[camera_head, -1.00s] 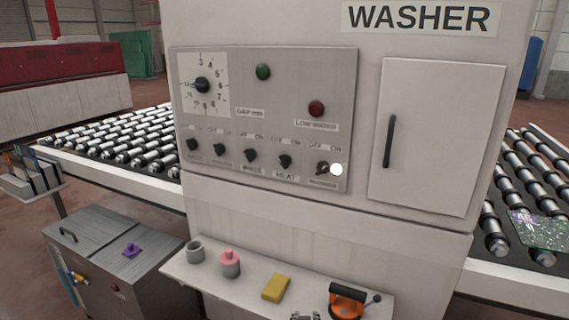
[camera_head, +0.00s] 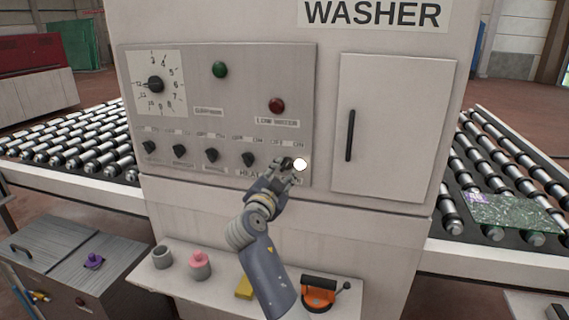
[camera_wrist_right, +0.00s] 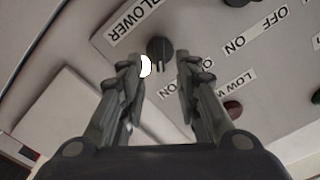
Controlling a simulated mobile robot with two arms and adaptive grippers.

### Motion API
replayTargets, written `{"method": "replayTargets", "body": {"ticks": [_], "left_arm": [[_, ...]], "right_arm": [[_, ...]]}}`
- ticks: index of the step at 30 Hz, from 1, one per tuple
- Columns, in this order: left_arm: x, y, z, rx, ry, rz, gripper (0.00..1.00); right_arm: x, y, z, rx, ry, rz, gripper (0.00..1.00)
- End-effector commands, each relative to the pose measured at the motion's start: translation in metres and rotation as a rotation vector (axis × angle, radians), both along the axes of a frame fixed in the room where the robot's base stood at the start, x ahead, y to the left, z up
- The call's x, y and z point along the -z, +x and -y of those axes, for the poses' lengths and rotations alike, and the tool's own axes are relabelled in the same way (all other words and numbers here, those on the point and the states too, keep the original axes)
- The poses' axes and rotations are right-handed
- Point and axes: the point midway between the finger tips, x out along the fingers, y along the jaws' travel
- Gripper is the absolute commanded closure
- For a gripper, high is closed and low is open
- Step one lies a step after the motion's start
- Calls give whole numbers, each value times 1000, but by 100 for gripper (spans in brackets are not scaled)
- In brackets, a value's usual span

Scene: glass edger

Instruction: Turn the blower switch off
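The blower switch (camera_wrist_right: 160,48) is a dark round knob on the washer's control panel (camera_head: 225,120), beside a label reading BLOWER (camera_wrist_right: 132,20). In the head view it is the rightmost knob of the bottom row, largely covered by my right gripper. My right gripper (camera_head: 289,170) is at the panel. In the right wrist view its two fingers (camera_wrist_right: 160,75) are apart, with the knob between and just beyond the tips and nothing held. Contact cannot be told. A white round spot (camera_head: 300,164) shows beside the knob. My left gripper is not in view.
Several other knobs (camera_head: 212,156) sit left of the switch, under a green button (camera_head: 219,70) and red button (camera_head: 277,105). A cabinet door with a black handle (camera_head: 350,135) is to the right. A shelf (camera_head: 180,285) below holds small items, including an orange-handled tool (camera_head: 318,292).

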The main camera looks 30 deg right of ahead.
Motion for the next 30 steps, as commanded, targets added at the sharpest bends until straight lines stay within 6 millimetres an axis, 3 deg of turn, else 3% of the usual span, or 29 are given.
{"method": "replayTargets", "body": {"ticks": [7, 18, 19, 23, 30], "left_arm": [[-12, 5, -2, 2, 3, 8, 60], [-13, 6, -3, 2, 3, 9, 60], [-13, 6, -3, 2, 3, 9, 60], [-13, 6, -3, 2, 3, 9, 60], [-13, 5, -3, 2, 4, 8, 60]], "right_arm": [[-1, 20, 23, 0, -1, -2, 70], [1, 24, 28, -1, 1, -1, 70], [1, 24, 28, -1, 1, -1, 72], [1, 24, 28, -1, 0, -1, 100], [1, 24, 28, -1, -1, -3, 100]]}}
